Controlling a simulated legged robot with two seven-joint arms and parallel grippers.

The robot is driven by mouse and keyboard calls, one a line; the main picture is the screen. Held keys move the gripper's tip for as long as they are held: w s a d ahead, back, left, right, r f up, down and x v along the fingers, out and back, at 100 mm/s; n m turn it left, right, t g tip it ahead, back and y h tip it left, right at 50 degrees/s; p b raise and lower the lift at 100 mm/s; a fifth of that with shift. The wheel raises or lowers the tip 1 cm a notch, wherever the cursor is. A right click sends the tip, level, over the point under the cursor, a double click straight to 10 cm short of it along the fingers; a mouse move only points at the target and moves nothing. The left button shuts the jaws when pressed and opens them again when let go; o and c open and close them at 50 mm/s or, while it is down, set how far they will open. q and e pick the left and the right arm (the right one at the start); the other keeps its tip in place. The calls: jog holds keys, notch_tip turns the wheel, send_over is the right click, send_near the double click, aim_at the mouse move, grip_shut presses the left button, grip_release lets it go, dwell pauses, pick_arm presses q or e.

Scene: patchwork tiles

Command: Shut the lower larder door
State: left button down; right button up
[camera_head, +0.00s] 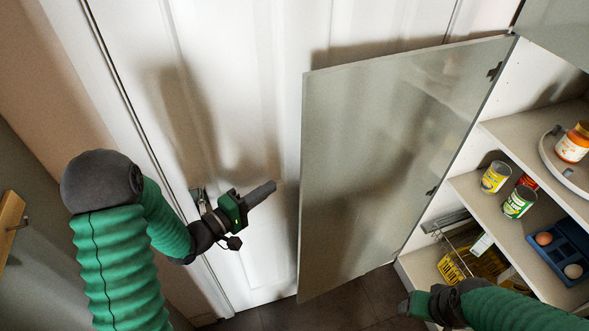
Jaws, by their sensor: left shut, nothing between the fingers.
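The lower larder door (375,165) is a grey-green panel standing wide open, hinged on its right edge to the larder cabinet (520,66). Its free edge is on the left. My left gripper (268,188) is shut and empty. In the picture it is just left of the door's free edge, in front of the white panelled door; I cannot tell how far apart they are. My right gripper (408,306) is at the bottom, below and right of the door's lower corner. Its fingers are too small and dark to tell whether they are open.
The open larder shelves hold several cans (495,177), a blue egg tray (562,250), a jar (573,144) on a round turntable and a wire basket (470,262) with yellow packets. A white panelled door (240,60) stands behind. Dark floor tiles (345,308) show below.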

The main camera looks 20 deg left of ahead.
pick_arm(q)
jog(key=x, duration=0.3)
jog(key=p+x, duration=0.1)
jog(key=x, duration=0.2)
jog(key=r+x, duration=0.1)
jog(key=x, duration=0.3)
jog(key=shift+s+d+p, duration=0.15)
jog(key=shift+d+p, duration=0.15)
